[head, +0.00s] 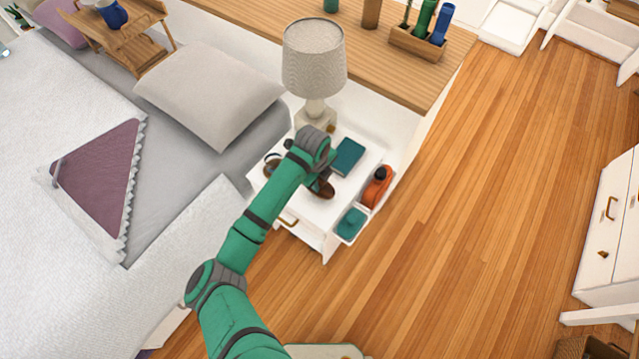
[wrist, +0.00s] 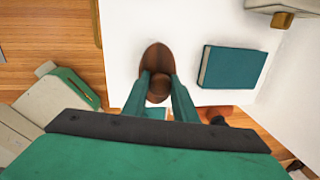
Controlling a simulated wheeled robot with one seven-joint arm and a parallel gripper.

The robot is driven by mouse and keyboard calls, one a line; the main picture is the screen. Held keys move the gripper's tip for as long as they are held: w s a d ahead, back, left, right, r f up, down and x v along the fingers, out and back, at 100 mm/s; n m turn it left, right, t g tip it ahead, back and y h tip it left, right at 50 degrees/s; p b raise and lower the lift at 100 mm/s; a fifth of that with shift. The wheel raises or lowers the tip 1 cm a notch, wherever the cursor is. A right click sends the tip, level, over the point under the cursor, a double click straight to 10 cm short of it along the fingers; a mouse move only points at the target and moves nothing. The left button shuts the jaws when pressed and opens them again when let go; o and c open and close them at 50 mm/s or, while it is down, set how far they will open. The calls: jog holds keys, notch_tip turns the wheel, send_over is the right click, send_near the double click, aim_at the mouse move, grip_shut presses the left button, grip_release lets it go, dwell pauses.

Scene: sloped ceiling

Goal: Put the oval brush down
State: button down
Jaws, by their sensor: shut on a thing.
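The oval brush is dark brown; in the wrist view its oval end (wrist: 155,56) sticks out beyond the fingertips of my gripper (wrist: 159,82). The two green fingers are shut on it from both sides. In the head view the brush (head: 324,189) shows beside my wrist, over the white nightstand top (head: 300,204). My arm hides part of it and most of the gripper. I cannot tell whether the brush touches the top.
A teal book (head: 347,156) lies right of the brush. A side tray holds an orange item (head: 376,188) and a teal item (head: 350,223). White tabletop is bare at front left.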

jog(key=shift+f, duration=0.95)
jog(key=shift+f, duration=0.15)
jog(key=c, duration=1.4)
grip_release()
jog(key=shift+c, duration=0.2)
